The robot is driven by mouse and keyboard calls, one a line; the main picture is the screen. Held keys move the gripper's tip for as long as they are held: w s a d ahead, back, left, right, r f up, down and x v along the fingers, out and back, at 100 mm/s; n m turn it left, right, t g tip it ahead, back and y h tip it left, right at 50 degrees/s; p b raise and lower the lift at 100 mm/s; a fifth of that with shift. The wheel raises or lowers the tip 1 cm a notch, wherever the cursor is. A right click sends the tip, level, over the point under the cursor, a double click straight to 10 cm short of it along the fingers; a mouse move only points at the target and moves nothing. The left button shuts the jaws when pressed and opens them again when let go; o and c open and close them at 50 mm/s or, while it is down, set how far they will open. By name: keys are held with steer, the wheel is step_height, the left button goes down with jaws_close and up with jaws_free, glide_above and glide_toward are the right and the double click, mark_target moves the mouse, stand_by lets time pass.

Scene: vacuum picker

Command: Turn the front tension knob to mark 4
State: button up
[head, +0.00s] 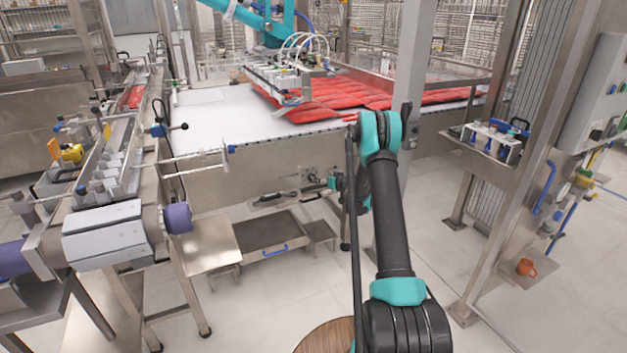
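On the front panel (250,178) of the white conveyor table, in the head view, there is a small cluster of dark and metal fittings (311,173). The front tension knob may be among them, but it is too small to tell for sure, and no mark can be read. My arm rises from the lower right and bends over at its teal elbow, with the far part hanging down behind it. My gripper (331,184) seems to be the small dark and teal end close to the panel, just right of these fittings. Its fingers are too small to tell open from shut.
Red packs (350,95) lie on the white belt (215,115) under a teal picker arm. A step (265,235) with a blue handle stands below the panel. A steel post (410,70) stands behind my elbow.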

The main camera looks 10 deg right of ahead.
mark_target(311, 177)
steer(key=x, duration=1)
steer(key=shift+c, duration=0.6)
steer(key=c, duration=1)
steer(key=shift+c, duration=0.2)
steer(key=shift+w+d+f+m+y, duration=0.15)
steer(key=shift+m+y, duration=0.9)
steer(key=shift+m, duration=0.7)
steer(key=shift+s+d+f+m+y, duration=0.15)
steer(key=shift+m+y, duration=0.9)
steer(key=shift+m, duration=0.7)
steer(key=shift+w, duration=0.1)
